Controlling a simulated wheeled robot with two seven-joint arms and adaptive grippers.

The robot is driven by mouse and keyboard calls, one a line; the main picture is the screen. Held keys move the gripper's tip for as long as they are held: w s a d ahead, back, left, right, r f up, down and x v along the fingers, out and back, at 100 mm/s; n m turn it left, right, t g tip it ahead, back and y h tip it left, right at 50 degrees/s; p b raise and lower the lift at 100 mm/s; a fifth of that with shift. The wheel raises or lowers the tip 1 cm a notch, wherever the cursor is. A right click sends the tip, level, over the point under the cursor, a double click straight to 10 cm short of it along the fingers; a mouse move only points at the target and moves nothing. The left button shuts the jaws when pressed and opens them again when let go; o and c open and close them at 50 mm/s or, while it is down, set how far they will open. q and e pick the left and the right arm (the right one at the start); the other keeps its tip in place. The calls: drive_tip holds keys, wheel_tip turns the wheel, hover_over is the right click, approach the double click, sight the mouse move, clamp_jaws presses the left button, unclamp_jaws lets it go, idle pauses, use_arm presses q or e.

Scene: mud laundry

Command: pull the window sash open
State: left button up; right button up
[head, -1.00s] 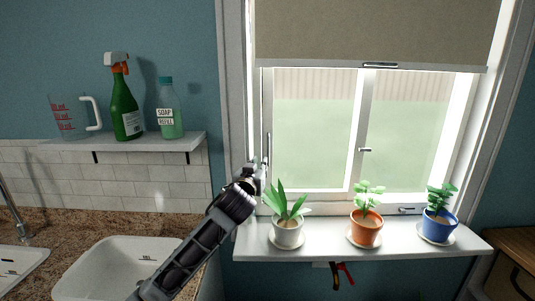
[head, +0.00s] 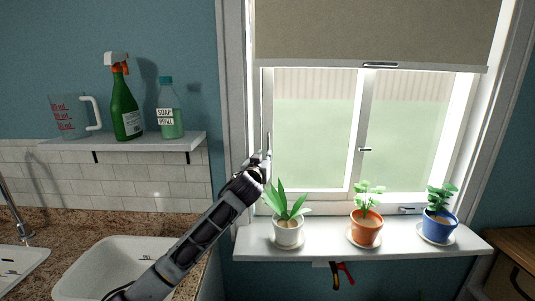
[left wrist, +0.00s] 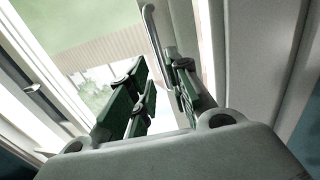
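The window has a pale-framed left sash (head: 312,190) with bright glass, and it appears closed in the head view. A slim upright handle (head: 268,143) is on its left edge; it also shows as a grey bar in the left wrist view (left wrist: 153,32). My left gripper (head: 262,160) is at the sash's left edge, just at the handle's lower part. In the left wrist view its green-padded fingers (left wrist: 161,72) are apart, with the handle's lower end beyond and between them, closer to the right finger. Contact cannot be told. My right gripper is out of view.
The sill (head: 330,245) holds a white-potted plant (head: 288,232) just right of my gripper, an orange-potted plant (head: 366,232) and a blue-potted plant (head: 438,226). A roller blind (head: 375,35) covers the window's top. A shelf (head: 130,143) with bottles is at left, above a sink (head: 115,265).

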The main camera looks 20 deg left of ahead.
use_arm(q)
drive_tip(key=w, duration=0.7)
drive_tip(key=shift+a, duration=0.3)
idle(0.3)
clamp_jaws()
